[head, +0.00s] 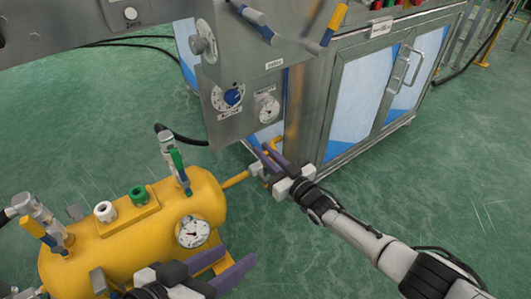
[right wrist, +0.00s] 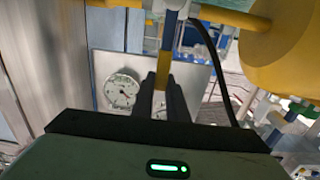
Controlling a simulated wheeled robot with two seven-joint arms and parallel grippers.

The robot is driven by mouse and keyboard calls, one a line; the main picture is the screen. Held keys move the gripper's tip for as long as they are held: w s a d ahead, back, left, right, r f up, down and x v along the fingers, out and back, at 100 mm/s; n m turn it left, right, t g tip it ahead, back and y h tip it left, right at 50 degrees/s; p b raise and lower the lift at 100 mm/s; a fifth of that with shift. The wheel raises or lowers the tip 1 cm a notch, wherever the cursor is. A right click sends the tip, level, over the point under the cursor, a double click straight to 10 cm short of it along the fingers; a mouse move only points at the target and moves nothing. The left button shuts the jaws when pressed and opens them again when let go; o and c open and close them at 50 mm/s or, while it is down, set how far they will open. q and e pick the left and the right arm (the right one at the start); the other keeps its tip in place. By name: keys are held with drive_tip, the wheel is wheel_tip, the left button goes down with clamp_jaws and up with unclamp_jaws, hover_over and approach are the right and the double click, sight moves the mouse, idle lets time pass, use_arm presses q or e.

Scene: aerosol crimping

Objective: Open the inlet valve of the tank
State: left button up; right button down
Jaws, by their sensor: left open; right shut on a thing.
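The yellow tank (head: 130,235) lies at the lower left of the head view. A yellow pipe (head: 235,180) runs from its right end to a grey valve body (head: 257,170) near the steel cabinet. My right gripper (head: 268,157) is at this valve. In the right wrist view its fingers (right wrist: 166,90) are shut on the valve handle, whose yellow end (right wrist: 159,104) shows between them and whose blue part (right wrist: 169,32) rises toward the yellow pipe (right wrist: 240,18). In the head view the handle is mostly hidden by the fingers. My left gripper (head: 238,257) is open and empty, beside the tank's right end.
A round gauge (head: 192,231) and a green-handled valve (head: 175,165) are on the tank. A blue-and-yellow-handled valve (head: 45,235) stands at its left end. The steel panel has a blue knob (head: 233,97) and a dial (head: 267,109).

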drive_tip(key=shift+a, duration=0.1)
drive_tip(key=s+a+f+n, duration=0.2)
drive_tip(key=s+a+n, duration=0.1)
drive_tip(key=n, duration=0.4)
drive_tip(key=shift+s+a, duration=0.3)
drive_tip(key=shift+a, duration=0.6)
drive_tip(key=c, duration=1.7)
unclamp_jaws()
drive_tip(key=shift+c, duration=0.2)
drive_tip(key=shift+s, duration=0.1)
